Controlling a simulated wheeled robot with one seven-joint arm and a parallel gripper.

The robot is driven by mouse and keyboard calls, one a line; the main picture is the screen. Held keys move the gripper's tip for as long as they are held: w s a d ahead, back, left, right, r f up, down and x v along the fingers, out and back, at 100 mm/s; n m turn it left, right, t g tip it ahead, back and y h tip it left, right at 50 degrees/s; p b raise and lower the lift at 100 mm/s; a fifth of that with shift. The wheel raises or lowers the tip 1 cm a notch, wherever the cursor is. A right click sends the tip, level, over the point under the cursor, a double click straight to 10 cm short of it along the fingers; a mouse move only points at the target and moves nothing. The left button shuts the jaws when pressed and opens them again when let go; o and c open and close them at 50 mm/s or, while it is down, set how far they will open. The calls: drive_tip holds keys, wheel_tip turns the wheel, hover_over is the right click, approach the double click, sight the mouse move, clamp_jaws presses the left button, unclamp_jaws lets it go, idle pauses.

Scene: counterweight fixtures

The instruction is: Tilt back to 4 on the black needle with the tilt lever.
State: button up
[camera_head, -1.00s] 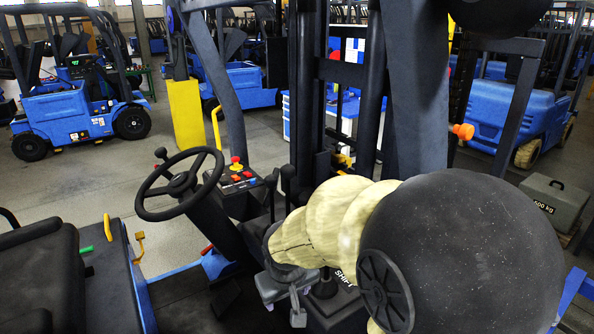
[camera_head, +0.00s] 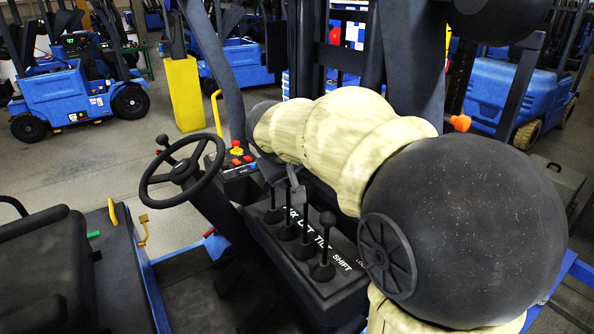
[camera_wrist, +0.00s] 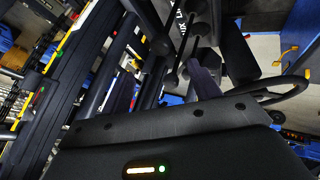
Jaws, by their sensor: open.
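The black lever console shows in the head view with white labels, of which LIFT, TILT and SHIFT read. The tilt lever (camera_head: 304,242) is the black stalk beside the TILT label; its top is partly hidden near my gripper. The wrist view shows dark stalks (camera_wrist: 172,76) beyond the gripper housing. No black needle or scale can be made out.
The steering wheel (camera_head: 183,172) and a small panel with red and yellow buttons (camera_head: 237,160) are left of the levers. The seat (camera_head: 38,260) is at the lower left. The dark mast posts rise behind my arm. A yellow post (camera_head: 184,92) stands farther back.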

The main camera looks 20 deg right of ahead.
sight(305, 184)
drive_tip(key=b+x, duration=0.3)
drive_tip(key=x, duration=0.7)
drive_tip(key=shift+f, duration=0.2)
drive_tip(key=shift+w+d+f, duration=0.25)
drive_tip(key=shift+w+f, duration=0.05)
drive_tip(key=c, duration=0.8)
